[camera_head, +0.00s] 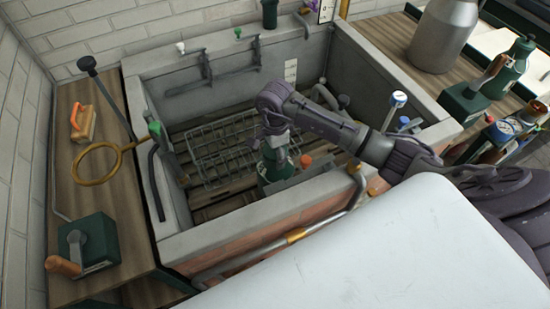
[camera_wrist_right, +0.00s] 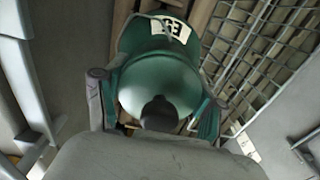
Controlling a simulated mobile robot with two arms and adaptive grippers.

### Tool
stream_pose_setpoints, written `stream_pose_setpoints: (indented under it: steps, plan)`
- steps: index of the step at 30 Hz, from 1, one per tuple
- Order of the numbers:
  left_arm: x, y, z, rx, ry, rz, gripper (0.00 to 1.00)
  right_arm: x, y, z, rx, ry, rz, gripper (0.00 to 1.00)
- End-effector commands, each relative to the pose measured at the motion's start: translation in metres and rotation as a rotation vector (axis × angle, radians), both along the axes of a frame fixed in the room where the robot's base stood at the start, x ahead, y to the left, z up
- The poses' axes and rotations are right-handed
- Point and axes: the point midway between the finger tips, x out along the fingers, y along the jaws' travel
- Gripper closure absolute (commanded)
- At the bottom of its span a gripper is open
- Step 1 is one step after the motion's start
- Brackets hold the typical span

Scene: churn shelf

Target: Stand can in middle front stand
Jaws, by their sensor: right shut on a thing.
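A green can (camera_head: 275,160) with a pale neck is inside the grey trough, close to its front wall. My right gripper (camera_head: 273,146) reaches down over the can and is shut on it. In the right wrist view the can (camera_wrist_right: 160,78) sits between the two fingers of the gripper (camera_wrist_right: 155,100), with a white label on its far side. The can looks roughly upright in the head view. Grey pieces (camera_head: 292,181) show beside its base; whether these are the middle front stand, and whether the can touches them, I cannot tell. My left gripper is not in view.
A wire rack (camera_head: 222,150) lies on the trough's slatted floor. The trough's front rim (camera_head: 240,216) and a brass pipe (camera_head: 300,235) run in front. A red-orange knob (camera_head: 305,161) is right of the can. Another green can (camera_head: 508,68) stands on the right shelf.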

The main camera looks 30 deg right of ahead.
Motion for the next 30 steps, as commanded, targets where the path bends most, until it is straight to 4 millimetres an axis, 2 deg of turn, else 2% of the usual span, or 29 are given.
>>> stream_pose_setpoints:
  steps: [7, 20, 21, 25, 30]
  plan:
    - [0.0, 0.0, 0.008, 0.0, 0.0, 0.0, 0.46, 0.0, 0.0, -0.029, 0.001, 0.001, -0.001, 1.0]
    - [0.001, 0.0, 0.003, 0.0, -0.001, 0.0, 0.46, 0.001, 0.0, -0.036, -0.001, -0.002, 0.001, 1.0]
    - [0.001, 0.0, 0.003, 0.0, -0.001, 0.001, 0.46, -0.001, -0.001, -0.038, -0.002, 0.002, 0.0, 0.29]
    - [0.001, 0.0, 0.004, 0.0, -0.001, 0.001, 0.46, -0.001, 0.0, -0.037, -0.001, 0.002, 0.001, 0.07]
    - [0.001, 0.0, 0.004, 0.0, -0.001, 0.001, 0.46, -0.001, 0.0, -0.037, -0.001, 0.002, 0.001, 0.06]
